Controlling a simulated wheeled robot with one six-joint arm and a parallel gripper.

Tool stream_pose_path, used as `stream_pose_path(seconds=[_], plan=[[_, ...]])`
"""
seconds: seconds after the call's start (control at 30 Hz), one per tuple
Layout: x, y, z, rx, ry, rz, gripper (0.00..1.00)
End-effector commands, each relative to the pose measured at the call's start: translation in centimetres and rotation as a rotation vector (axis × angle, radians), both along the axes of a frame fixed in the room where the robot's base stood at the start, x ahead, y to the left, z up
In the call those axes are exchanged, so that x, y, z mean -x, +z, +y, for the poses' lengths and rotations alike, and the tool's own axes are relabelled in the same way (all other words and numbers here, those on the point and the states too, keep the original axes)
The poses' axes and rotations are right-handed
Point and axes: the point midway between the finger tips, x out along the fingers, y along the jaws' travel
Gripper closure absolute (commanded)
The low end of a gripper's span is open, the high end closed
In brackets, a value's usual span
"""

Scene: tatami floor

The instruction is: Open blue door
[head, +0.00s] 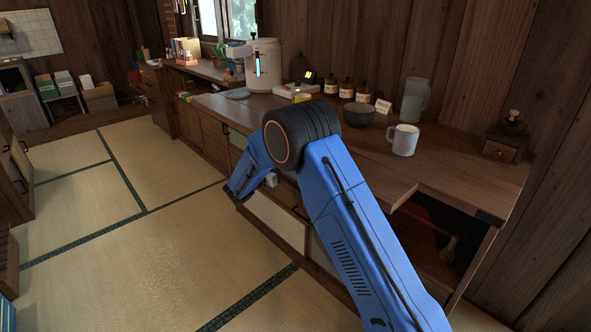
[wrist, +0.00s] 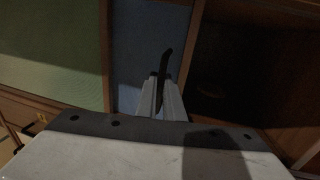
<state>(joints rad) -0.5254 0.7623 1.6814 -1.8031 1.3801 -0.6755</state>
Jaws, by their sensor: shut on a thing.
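The blue door (wrist: 145,35) shows in the wrist view as a narrow upright blue panel between a wooden frame on its left and a wooden edge on its right. A dark curved handle (wrist: 167,62) stands in front of it. My gripper (wrist: 161,85) is shut on this handle, with its pale fingers close together at its lower part. To the right of the wooden edge is a dark, shadowed space that looks like the cabinet's inside. In the head view my arm hides the blue door and most of my gripper.
A green panel (wrist: 50,60) is left of the blue door. The wooden counter (head: 450,180) above carries a white mug (head: 403,140), a dark bowl (head: 357,114), several bottles and a white appliance (head: 263,65). The tatami floor (head: 130,250) to the left is clear.

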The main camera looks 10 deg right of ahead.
Motion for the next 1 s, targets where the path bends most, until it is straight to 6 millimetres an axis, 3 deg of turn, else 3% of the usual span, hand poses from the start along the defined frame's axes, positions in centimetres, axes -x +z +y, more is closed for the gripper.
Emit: stream_pose_path(seconds=[0.23, 0.67, 0.7, 0.77, 1.0], plan=[[-2.1, -0.1, 1.6, 0.0, 0.001, 0.0, 1.0], [-2.3, 0.0, 1.8, 0.0, 0.001, 0.0, 1.0], [-2.3, 0.0, 1.8, 0.0, 0.001, 0.0, 0.85], [-2.3, 0.0, 1.8, 0.0, 0.001, 0.0, 0.74], [-2.3, 0.0, 1.7, 0.0, 0.0, 0.0, 0.74]])
